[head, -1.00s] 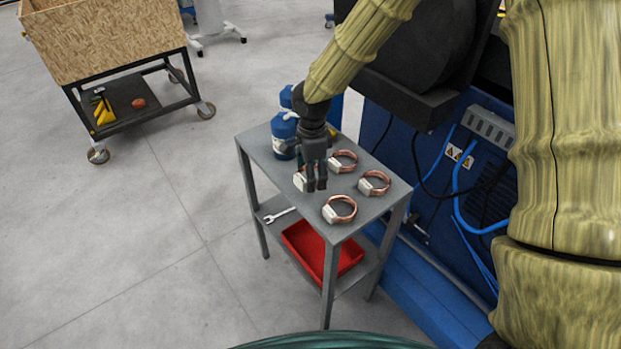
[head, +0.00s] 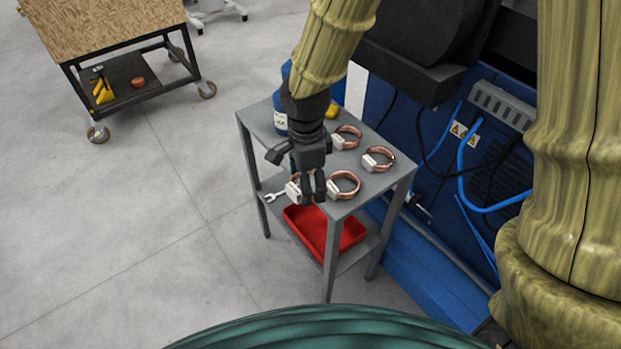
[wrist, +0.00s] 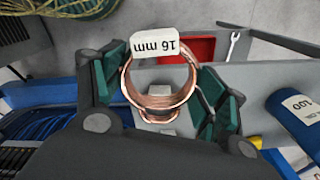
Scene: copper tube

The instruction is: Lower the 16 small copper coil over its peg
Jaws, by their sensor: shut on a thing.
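My gripper (head: 310,196) is shut on a copper coil with a white tag. In the wrist view the held coil (wrist: 185,90) sits between the green finger pads, and its tag (wrist: 155,44) reads "16 mm", upside down. In the head view the held coil's tag (head: 293,190) shows near the left front edge of the grey table (head: 370,188), with most of the coil behind the fingers. I cannot make out a peg in either view.
Three tagged coils lie on the table: back (head: 347,137), right (head: 378,159) and front (head: 343,186). A blue container (head: 280,118) stands at the back left. A blue machine (head: 470,160) stands behind.

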